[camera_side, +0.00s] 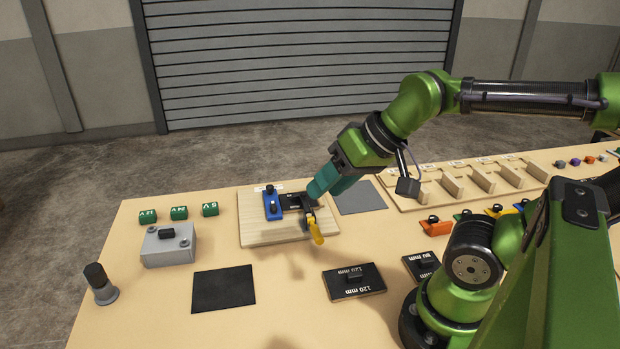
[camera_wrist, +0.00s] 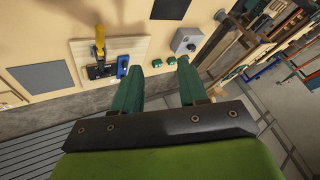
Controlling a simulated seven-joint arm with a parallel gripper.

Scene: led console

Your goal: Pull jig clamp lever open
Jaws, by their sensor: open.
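The jig is a wooden board (camera_side: 262,238) with a blue block (camera_side: 272,204) and a black fixture (camera_side: 290,201) on it. The clamp lever (camera_side: 315,230) has a yellow handle at the board's right front, pointing toward the front edge. In the wrist view, the yellow lever (camera_wrist: 100,38) stands left of both fingers, beside the blue block (camera_wrist: 122,66). My gripper (camera_side: 316,190) has teal fingers and overlaps the fixture's right end in the side view. In the wrist view my gripper (camera_wrist: 158,70) is open with nothing between its fingers. Contact with the lever cannot be told.
Green blocks (camera_side: 179,213) and a grey switch box (camera_side: 168,246) stand left of the board. A black mat (camera_side: 223,288) and a 120 mm plate (camera_side: 354,281) lie in front. A grey mat (camera_side: 359,197) and a slotted wooden rack (camera_side: 450,185) are to the right.

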